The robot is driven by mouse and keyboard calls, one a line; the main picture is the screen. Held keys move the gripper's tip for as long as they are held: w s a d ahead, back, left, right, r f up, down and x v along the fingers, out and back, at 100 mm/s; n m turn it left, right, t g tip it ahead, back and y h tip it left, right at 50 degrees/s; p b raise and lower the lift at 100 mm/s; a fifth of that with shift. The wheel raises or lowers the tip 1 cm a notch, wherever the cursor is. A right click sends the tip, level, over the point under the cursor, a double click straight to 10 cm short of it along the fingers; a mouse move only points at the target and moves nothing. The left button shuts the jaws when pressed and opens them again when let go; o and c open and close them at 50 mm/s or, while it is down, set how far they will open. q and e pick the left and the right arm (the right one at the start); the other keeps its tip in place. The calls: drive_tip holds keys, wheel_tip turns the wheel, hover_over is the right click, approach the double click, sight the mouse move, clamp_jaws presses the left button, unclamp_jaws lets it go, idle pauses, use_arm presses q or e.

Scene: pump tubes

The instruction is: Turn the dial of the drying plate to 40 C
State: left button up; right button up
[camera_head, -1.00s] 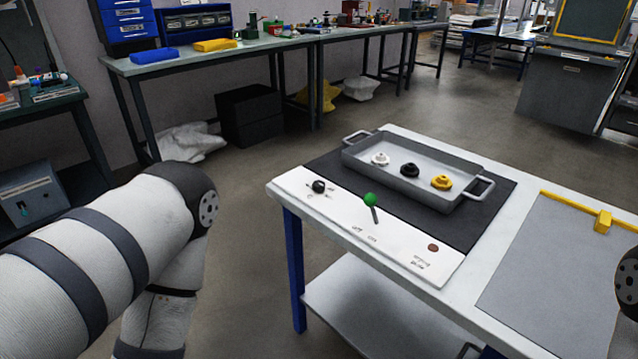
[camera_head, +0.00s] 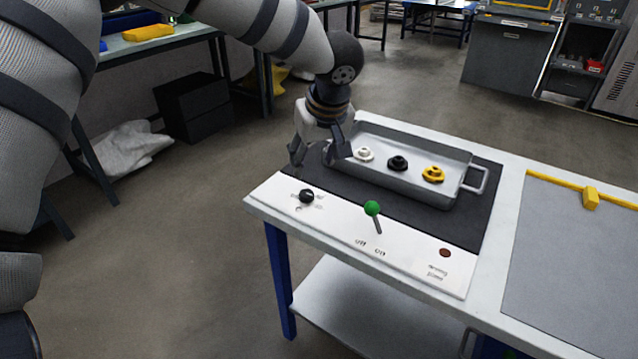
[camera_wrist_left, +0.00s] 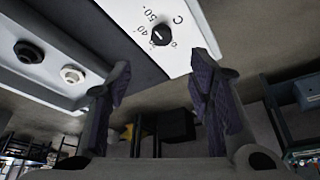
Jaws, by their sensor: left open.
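The dial is a black round knob (camera_head: 307,196) at the left end of the white control panel (camera_head: 415,262) of the drying plate (camera_head: 468,222). In the left wrist view the dial (camera_wrist_left: 160,35) shows with the marks 40 and 50 and a C beside it; its exact setting is too small to tell. My left gripper (camera_head: 318,158) is open and empty, pointing down over the plate's back left corner, behind the dial and apart from it. In the left wrist view its two fingers (camera_wrist_left: 158,88) are spread below the dial. My right gripper is not in view.
A grey tray (camera_head: 475,180) with white, black and yellow parts stands on the plate, close to my left gripper's right finger. A green-knobbed lever (camera_head: 372,208) stands on the panel right of the dial, near a red button (camera_head: 445,252). A grey mat (camera_head: 575,270) lies right.

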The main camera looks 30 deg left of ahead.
sight(307, 193)
use_arm(q)
drive_tip(key=x, duration=1.1)
drive_tip(key=shift+s+a+f+b, duration=0.1)
drive_tip(key=shift+f+b, duration=0.25)
drive_tip(key=shift+c, duration=0.3)
clamp_jaws()
